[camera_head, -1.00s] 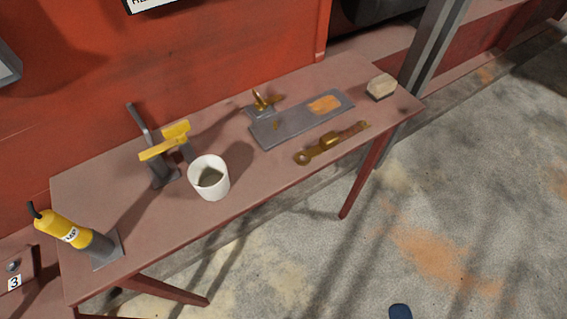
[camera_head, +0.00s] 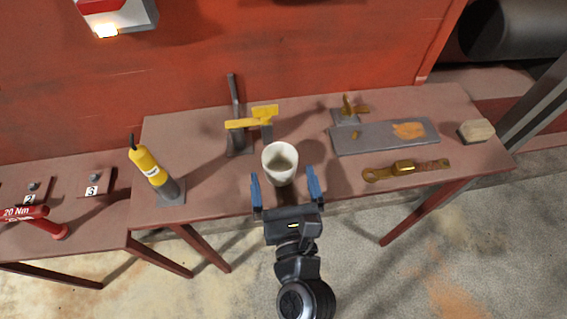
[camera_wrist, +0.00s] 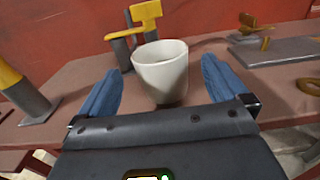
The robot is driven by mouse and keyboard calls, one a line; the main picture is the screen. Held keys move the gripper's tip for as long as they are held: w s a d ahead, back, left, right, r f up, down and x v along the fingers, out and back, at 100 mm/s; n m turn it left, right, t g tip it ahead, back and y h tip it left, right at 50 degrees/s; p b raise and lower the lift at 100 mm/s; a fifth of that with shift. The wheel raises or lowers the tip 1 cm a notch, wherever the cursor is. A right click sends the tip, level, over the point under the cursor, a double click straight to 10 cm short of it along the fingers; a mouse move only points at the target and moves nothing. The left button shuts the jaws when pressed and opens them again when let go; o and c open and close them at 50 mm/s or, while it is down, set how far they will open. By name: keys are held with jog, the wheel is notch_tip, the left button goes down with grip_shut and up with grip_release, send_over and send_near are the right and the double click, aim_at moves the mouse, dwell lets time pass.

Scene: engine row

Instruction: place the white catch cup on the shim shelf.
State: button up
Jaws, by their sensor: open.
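The white catch cup (camera_head: 279,163) stands upright near the front edge of the reddish table. In the wrist view the cup (camera_wrist: 162,72) sits just beyond my fingertips, between the two blue fingers.
A yellow-topped grey stand (camera_head: 250,122) is behind the cup. A yellow cylinder tool (camera_head: 148,167) stands left. A brass wrench-like piece (camera_head: 405,169) and a tan block (camera_head: 476,131) lie right. A red 20 Nm tool (camera_head: 37,219) is on the lower bench at far left.

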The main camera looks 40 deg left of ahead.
aim_at(278, 148)
jog(key=x, duration=0.7)
jog(key=shift+d+f, duration=0.1)
jog(key=shift+f, duration=0.1)
jog(key=shift+c, duration=0.5)
jog(key=c, duration=1)
jog(key=shift+c, duration=0.2)
jog(key=shift+r, duration=0.15)
